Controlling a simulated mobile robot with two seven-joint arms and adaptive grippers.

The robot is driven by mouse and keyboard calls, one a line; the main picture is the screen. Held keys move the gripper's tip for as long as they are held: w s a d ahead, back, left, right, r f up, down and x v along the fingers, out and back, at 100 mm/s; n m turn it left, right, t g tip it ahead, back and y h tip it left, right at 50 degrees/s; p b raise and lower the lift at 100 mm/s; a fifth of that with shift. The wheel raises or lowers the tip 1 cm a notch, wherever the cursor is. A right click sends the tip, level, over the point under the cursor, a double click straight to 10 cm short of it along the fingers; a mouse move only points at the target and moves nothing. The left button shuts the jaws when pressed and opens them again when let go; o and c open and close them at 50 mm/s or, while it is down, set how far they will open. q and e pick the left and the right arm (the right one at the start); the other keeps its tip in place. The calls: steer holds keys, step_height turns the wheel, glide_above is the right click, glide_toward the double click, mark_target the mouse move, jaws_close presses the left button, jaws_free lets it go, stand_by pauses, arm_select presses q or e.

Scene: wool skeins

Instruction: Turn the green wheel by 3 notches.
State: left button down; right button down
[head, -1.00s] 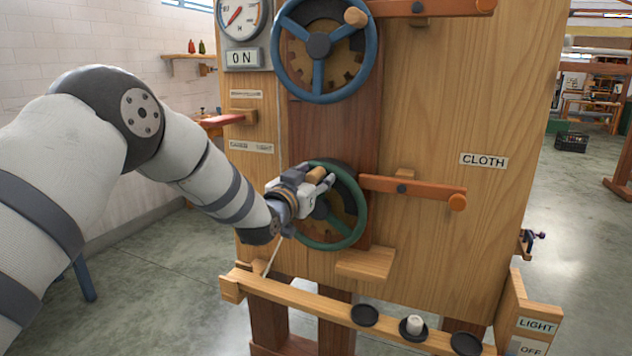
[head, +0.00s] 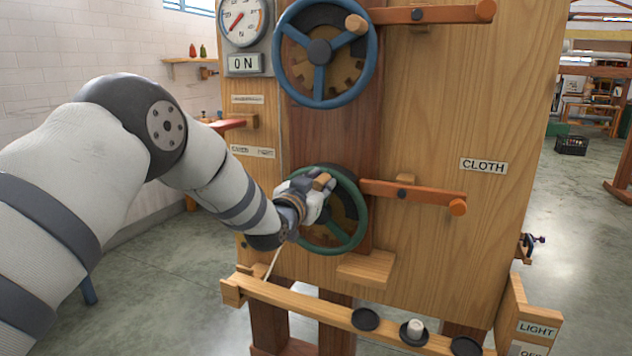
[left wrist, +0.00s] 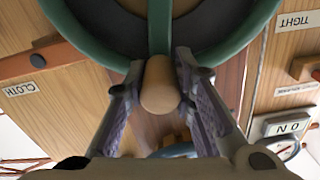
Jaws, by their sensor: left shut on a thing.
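The green wheel (head: 361,222) is mounted low on the wooden panel, below a blue wheel. Its rim and one spoke also show in the left wrist view (left wrist: 76,40). A wooden knob (left wrist: 160,86) stands out from the rim, near the wheel's upper left part in the head view. My left gripper (head: 322,184) is at this knob, and its two fingers (left wrist: 160,95) lie on either side of it, shut on it. The gripper and wrist hide the left part of the wheel. My right gripper is not in view.
A blue wheel (head: 319,97) with its own knob is above. An orange lever (head: 425,192) sits right of the green wheel, and a small wooden block (head: 366,268) juts out below it. A ledge with black discs (head: 366,319) runs along the bottom. A gauge (head: 243,22) is upper left.

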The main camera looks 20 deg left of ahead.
arm_select(q)
steer(key=shift+d+f+m+p, duration=0.1)
steer(key=shift+d+f+m, duration=0.15)
steer(key=shift+d+m, duration=0.45)
steer(key=shift+d+f+m+p, duration=0.2)
steer(key=shift+d+m, duration=0.3)
steer(key=shift+m, duration=0.4)
steer(key=shift+d+f+m+p, duration=0.1)
steer(key=shift+d+f+m, duration=0.2)
steer(key=shift+d+m, duration=0.4)
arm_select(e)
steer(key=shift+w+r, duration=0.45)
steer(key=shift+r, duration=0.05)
arm_select(q)
steer(key=c, duration=1.3)
jaws_free()
steer(key=shift+a, duration=0.1)
steer(key=shift+c, duration=0.2)
steer(key=shift+s, duration=0.1)
glide_toward(342, 186)
steer(key=s, duration=0.5)
steer(key=shift+s+f, duration=0.1)
steer(key=shift+s, duration=0.25)
